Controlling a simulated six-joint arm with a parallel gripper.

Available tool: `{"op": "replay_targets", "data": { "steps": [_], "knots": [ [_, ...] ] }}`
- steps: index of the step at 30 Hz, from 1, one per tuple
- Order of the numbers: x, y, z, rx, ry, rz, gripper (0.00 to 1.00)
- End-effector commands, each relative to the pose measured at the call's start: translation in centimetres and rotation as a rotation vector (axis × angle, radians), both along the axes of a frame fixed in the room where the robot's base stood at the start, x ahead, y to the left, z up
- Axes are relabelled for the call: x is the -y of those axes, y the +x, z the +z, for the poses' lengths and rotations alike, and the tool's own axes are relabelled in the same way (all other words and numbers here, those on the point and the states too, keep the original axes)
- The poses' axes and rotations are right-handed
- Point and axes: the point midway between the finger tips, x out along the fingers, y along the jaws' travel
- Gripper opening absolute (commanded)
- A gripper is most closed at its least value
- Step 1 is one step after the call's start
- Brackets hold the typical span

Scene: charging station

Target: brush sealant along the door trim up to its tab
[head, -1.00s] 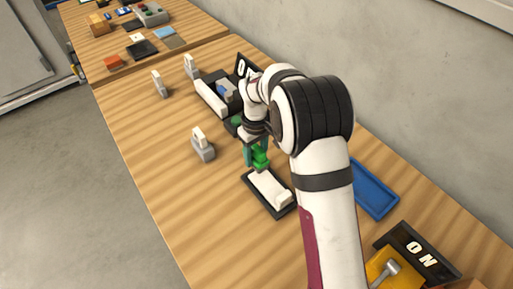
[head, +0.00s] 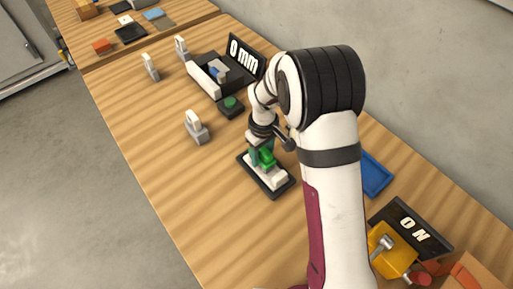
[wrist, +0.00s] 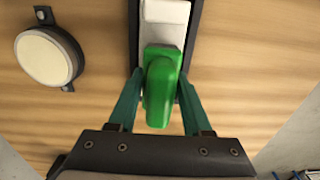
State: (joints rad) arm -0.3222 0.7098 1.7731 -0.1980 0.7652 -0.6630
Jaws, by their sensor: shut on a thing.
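My gripper (head: 262,156) is shut on a green tool (wrist: 160,92), apparently the sealant brush, with one teal finger on each side. The tool is over a white strip (wrist: 165,32) in a black tray (head: 279,191). The strip, apparently the door trim, also shows in the head view (head: 276,180). A raised white block, possibly the tab, stands at its top end in the wrist view (wrist: 166,10). The tool's lower end is hidden, so I cannot tell whether it touches the strip.
A green button (head: 231,103) and a display reading "0 mm" (head: 246,53) stand beyond the tray. A grey stand (head: 197,127) is to the left. A blue tray (head: 376,175) and an "ON" sign (head: 412,228) are to the right. The table's left-front area is clear.

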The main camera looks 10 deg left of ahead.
Motion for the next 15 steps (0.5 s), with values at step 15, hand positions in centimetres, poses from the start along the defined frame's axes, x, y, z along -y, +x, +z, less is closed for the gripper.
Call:
{"op": "replay_targets", "data": {
  "steps": [15],
  "knots": [
    [-1.4,1.4,0.5,0.001,0.0,0.0,0.05]
  ]
}}
